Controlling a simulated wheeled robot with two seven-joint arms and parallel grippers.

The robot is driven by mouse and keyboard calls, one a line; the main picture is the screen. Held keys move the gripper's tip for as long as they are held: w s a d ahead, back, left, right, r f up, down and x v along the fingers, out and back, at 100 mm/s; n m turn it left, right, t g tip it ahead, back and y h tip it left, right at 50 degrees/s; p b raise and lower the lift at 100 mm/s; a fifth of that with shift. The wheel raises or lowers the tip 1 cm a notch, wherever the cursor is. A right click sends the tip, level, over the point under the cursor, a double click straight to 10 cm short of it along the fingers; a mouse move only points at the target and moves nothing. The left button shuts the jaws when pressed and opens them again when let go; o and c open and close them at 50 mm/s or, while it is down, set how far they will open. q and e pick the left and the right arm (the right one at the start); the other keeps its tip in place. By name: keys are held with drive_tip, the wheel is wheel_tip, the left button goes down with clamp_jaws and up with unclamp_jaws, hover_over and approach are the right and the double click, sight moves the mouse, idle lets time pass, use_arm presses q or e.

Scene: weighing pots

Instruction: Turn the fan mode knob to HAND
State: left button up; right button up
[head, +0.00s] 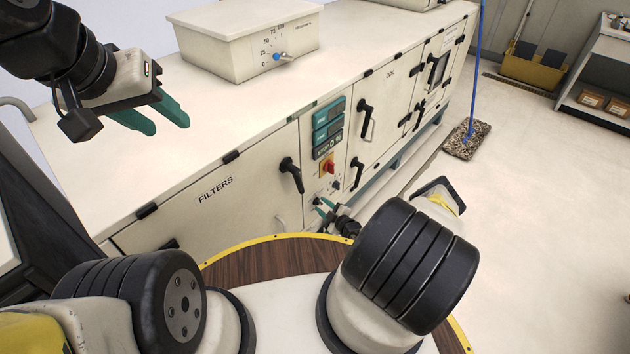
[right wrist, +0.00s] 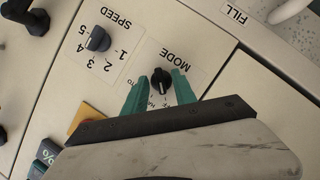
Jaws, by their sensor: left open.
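The fan mode knob (right wrist: 162,82) is a small round black knob on a white label marked MODE, upside down in the right wrist view. My right gripper (right wrist: 160,78) has its teal fingers on either side of this knob, with a gap showing at least on the left. Its position labels are partly hidden by the fingers, and I cannot tell which one it points at. My left gripper (head: 170,115) is open and empty above the cabinet top at the left.
The SPEED knob (right wrist: 98,38) sits beside the mode knob. A red and yellow switch (head: 328,164) and teal displays (head: 328,125) are above on the panel. Black door handles (head: 291,174) stick out nearby. The floor at the right is clear around a mop (head: 466,140).

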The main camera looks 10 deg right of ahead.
clamp_jaws()
drive_tip(key=shift+r, duration=0.1)
drive_tip(key=m+g+y, duration=0.1)
drive_tip(key=m, duration=0.2)
drive_tip(key=shift+w+d+g, duration=0.1)
drive_tip(key=shift+g, duration=0.3)
drive_tip(key=shift+d+m+g+y, duration=0.1)
drive_tip(key=shift+m+g+y, duration=0.6)
drive_tip(key=shift+m, duration=0.8)
unclamp_jaws()
